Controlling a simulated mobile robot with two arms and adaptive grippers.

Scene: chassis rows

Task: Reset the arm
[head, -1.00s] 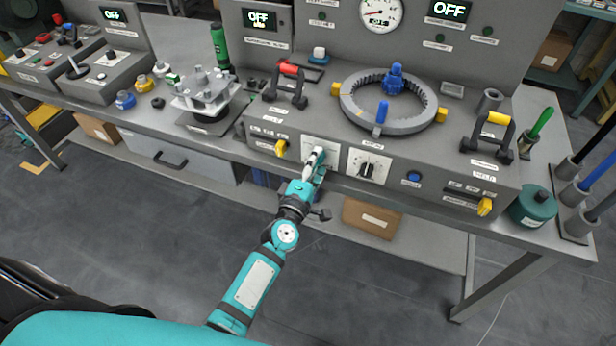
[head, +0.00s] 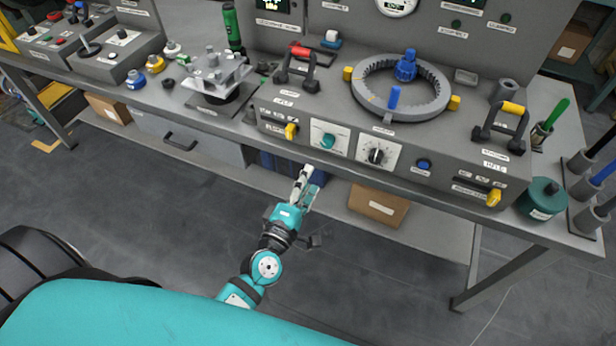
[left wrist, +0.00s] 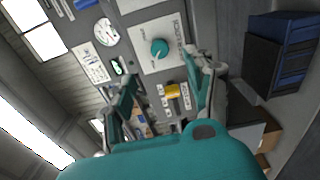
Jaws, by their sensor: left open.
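My left gripper (head: 307,182) is open and empty in the head view, held out in front of the bench and lower than the front panel's knobs. A teal knob (head: 328,141) on a white plate and a black knob (head: 376,155) on another white plate sit on the panel just above it, apart from the fingers. In the left wrist view the open fingers of the left gripper (left wrist: 160,92) show with nothing between them touching. The teal knob also shows there (left wrist: 159,48), beyond the fingers. My right gripper is not seen in either view.
The bench (head: 228,123) carries a ring gear (head: 370,108), a red-topped handle (head: 300,52), a yellow-topped handle (head: 513,108) and a clamped plate fixture (head: 217,72). A cardboard box (head: 378,207) sits on the lower shelf. The floor in front is clear.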

